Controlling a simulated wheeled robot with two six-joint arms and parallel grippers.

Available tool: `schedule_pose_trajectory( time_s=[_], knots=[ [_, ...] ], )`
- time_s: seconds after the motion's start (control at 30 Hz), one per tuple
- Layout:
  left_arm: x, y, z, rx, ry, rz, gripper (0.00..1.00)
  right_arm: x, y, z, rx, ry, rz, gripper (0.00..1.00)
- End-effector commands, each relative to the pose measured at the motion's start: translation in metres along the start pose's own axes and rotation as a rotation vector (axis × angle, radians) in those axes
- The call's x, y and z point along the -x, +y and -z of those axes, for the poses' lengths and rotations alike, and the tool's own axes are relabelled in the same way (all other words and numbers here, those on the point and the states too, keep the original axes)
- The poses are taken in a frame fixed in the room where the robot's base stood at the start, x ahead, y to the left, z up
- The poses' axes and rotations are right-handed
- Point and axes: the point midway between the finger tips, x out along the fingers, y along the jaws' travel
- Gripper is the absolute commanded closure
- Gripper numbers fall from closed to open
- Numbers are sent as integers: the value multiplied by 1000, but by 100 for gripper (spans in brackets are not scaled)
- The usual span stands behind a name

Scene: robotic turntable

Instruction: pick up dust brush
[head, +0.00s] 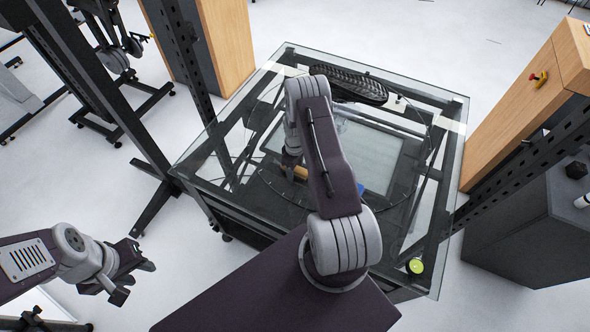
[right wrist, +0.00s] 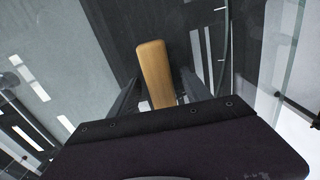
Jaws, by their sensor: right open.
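The dust brush (right wrist: 154,72) shows its wooden, tan body in the right wrist view, lying on the dark surface between the two fingers of my right gripper (right wrist: 160,90). The fingers are open, one on each side of it; I cannot tell whether they touch it. In the head view a small tan part of the brush (head: 299,172) shows beside my right gripper (head: 291,168), which is partly hidden by my arm. The bristles are not visible. My left gripper (head: 135,281) is open and empty at the lower left, away from the glass table.
The glass-topped table (head: 455,125) has a dark frame and a round track. A black ribbed tyre-like object (head: 350,87) lies at its back. A yellow-green round object (head: 415,266) is at the front right corner. Dark posts and wooden cabinets (head: 525,110) stand around it.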

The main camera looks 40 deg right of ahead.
Motion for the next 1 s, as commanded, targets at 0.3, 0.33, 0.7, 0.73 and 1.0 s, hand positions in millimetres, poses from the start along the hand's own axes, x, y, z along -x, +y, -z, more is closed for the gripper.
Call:
schedule_pose_trajectory(
  time_s=[0.3, 0.33, 0.7, 0.73, 1.0],
  knots=[
    [0, 0, 0, 0, 0, 0, 64, 0, 0, 0, 0, 0, 0, 100],
    [0, 0, 0, 0, 0, 0, 64, 0, 0, 0, 0, 0, 0, 100],
    [-7, 0, -1, 0, 0, 0, 64, 14, 1, 1, 0, 2, -2, 100],
    [-9, 0, -1, 0, 0, 0, 64, 19, 1, 1, 0, 2, -3, 100],
    [-33, -1, -4, 0, 0, 0, 64, 57, 5, 36, 4, 5, -5, 100]
  ],
)
